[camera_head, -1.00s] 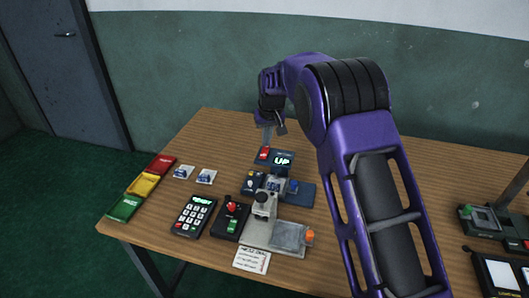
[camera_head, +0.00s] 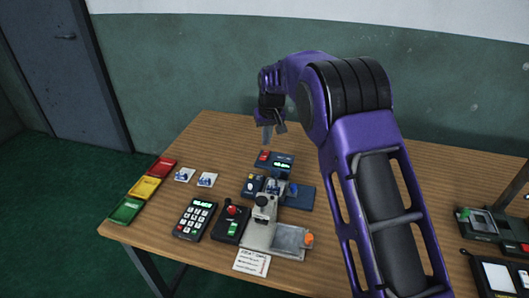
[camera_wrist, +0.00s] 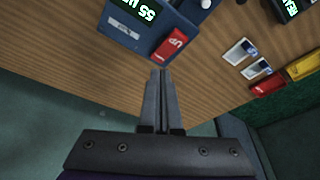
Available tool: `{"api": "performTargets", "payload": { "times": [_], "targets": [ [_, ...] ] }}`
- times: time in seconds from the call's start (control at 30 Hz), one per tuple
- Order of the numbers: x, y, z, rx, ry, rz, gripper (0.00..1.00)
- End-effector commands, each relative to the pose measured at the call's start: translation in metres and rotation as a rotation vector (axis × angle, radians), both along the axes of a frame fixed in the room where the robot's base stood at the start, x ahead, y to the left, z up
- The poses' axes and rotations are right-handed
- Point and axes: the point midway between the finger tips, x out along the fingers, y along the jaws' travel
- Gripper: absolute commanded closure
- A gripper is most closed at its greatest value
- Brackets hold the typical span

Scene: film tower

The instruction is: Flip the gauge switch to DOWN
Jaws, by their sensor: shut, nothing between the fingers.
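A dark blue box (camera_head: 279,166) with a lit green display and a red switch stands at the back of the table. The red switch (camera_head: 263,156) is at its left end. In the wrist view the switch (camera_wrist: 170,45) carries the word UP, and part of the box (camera_wrist: 152,24) shows beside it, display partly cut off. My gripper (camera_head: 266,142) is shut and empty, pointing down, just above and behind the switch. In the wrist view the closed fingertips (camera_wrist: 158,73) are close to the switch's edge with a small gap; contact is not visible.
Red, yellow and green trays (camera_head: 144,188) line the left edge. Wood is bare left of the box.

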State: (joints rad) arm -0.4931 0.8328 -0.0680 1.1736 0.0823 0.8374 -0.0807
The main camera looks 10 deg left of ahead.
Motion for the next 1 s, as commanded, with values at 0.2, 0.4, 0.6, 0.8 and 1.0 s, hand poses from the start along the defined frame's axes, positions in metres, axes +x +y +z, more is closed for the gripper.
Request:
{"api": "performTargets", "payload": {
  "times": [0.2,0.4,0.6,0.8,1.0],
  "targets": [
    [0.0,0.0,0.021,0.0,-0.001,0.0,1.0],
    [0.0,0.0,0.037,-0.001,0.0,0.0,1.0],
    [0.0,0.0,0.044,-0.001,0.0,0.0,1.0],
    [0.0,0.0,0.044,-0.001,0.0,0.0,1.0],
    [0.0,0.0,0.046,0.002,-0.003,-0.005,1.0]
  ]
}}
